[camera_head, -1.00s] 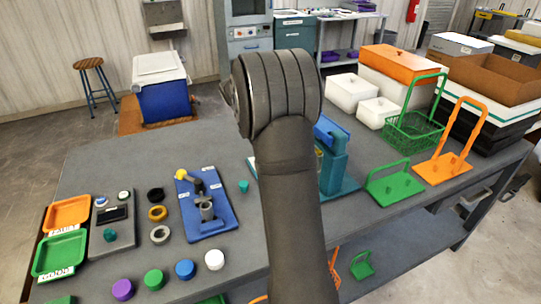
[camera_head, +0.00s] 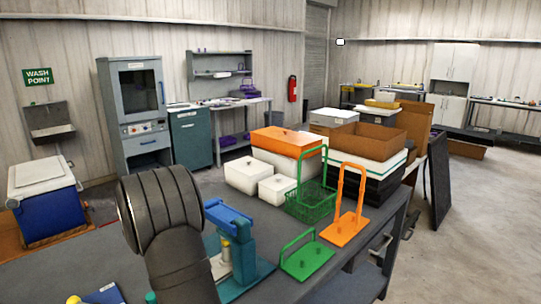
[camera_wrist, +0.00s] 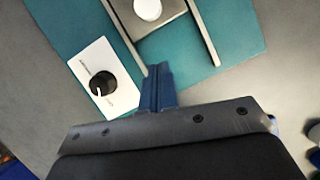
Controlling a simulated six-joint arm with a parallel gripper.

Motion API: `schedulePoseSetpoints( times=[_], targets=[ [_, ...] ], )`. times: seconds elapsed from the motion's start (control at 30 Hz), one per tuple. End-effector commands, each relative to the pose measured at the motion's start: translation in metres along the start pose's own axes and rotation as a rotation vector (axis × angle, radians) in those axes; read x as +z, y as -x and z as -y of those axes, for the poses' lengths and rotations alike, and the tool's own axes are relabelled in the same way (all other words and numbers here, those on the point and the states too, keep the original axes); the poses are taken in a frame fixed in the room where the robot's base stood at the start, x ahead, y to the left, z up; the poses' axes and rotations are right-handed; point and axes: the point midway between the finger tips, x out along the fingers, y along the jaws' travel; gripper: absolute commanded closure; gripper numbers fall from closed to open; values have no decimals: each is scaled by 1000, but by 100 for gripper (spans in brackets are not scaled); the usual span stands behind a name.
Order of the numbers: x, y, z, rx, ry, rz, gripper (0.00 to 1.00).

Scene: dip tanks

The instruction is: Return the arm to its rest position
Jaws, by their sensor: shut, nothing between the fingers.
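My gripper (camera_wrist: 158,88) shows in the wrist view with its dark blue fingers together and nothing between them. It is over a teal base plate (camera_wrist: 235,40), beside a white panel with a black dial (camera_wrist: 102,84). A grey metal part with a white round top (camera_wrist: 148,9) and two rails lies beyond the fingertips. I cannot tell the height of the fingers above the plate. In the head view my dark arm stands at the lower left and hides my gripper and part of the bench.
A teal and blue press-like device (camera_head: 238,250) stands right of my arm. Beyond it are a green holder (camera_head: 306,262), an orange rack (camera_head: 345,232), a green basket (camera_head: 312,203) and white boxes (camera_head: 247,176). The bench edge is at the right, with open floor beyond.

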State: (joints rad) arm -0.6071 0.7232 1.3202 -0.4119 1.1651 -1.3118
Motion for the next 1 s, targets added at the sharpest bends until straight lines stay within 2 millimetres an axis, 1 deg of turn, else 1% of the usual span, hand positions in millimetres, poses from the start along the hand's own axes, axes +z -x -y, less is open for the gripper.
schedulePoseSetpoints(
  times=[0.03,0.1,0.13,0.23,0.4,0.73,0.87,0.9,0.97,1.0],
  targets=[
    [2,-11,0,-3,-1,0,100],
    [3,-23,0,-3,-1,0,100],
    [7,-25,0,-1,-3,0,100],
    [21,-28,0,0,-4,1,100],
    [32,-32,-1,1,-3,2,100],
    [35,-33,-1,1,-2,2,100],
    [35,-33,-1,1,-2,2,74],
    [35,-33,-1,1,-2,2,67],
    [35,-32,-1,2,-6,2,55],
    [34,-31,-2,5,-18,1,47]
  ],
)
